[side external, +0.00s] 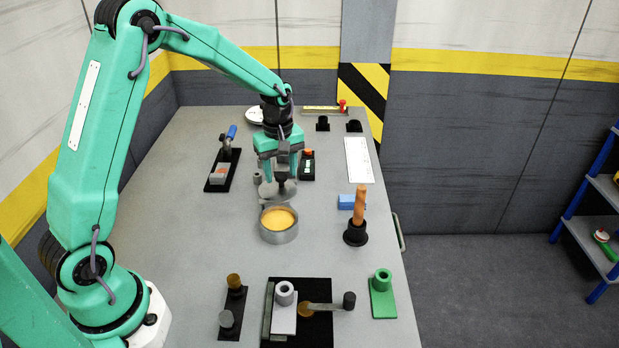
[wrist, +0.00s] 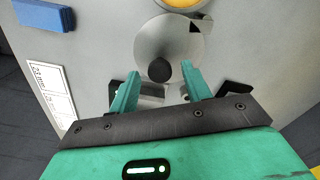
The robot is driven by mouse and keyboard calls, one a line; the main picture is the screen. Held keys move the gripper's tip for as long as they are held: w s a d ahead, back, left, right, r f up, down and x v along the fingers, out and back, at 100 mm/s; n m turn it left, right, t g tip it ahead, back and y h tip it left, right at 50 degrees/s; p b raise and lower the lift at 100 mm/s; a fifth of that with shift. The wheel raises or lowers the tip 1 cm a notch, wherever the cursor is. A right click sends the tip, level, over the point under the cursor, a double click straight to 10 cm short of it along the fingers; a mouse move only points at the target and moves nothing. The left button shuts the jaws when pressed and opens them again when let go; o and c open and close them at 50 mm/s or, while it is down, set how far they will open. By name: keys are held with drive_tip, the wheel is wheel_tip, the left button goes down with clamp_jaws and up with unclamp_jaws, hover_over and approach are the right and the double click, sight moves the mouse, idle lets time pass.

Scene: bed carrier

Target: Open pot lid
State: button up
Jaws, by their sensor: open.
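The pot (side external: 278,236) is a round grey metal pot with yellow-orange contents, standing uncovered in the middle of the table. The round grey lid (side external: 270,192) is just behind the pot, not over its opening. Whether it touches the pot or rests flat on the table is unclear. In the wrist view the lid (wrist: 185,38) shows its dark round knob (wrist: 159,70), with part of the pot (wrist: 180,3) at the top edge. My gripper (wrist: 160,76) is open, its two fingers on either side of the knob with visible gaps. In the side view my gripper (side external: 279,178) is directly above the lid.
A black stand with an orange-brown cylinder (side external: 359,206) and a blue block (side external: 347,202) are right of the pot. A black clamp fixture (side external: 221,172) is left. Several fixtures, including a green one (side external: 382,292), line the front edge. Bare table surrounds the pot.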

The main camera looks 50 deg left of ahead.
sight(281, 176)
drive_tip(key=shift+r, duration=3.9)
drive_tip(key=shift+r, duration=0.1)
drive_tip(key=s+d+r+m+t, duration=0.3)
drive_tip(key=s+d+r+m, duration=0.2)
drive_tip(key=s+r+m, duration=0.35)
drive_tip(key=s+d+m+t, duration=0.1)
drive_tip(key=s+m, duration=0.2)
drive_tip(key=s, duration=0.4)
drive_tip(key=s+d+r+m+t, duration=0.1)
drive_tip(key=s+m, duration=0.2)
drive_tip(key=s, duration=0.5)
drive_tip(key=shift+d+t, duration=0.3)
drive_tip(key=shift+d, duration=0.05)
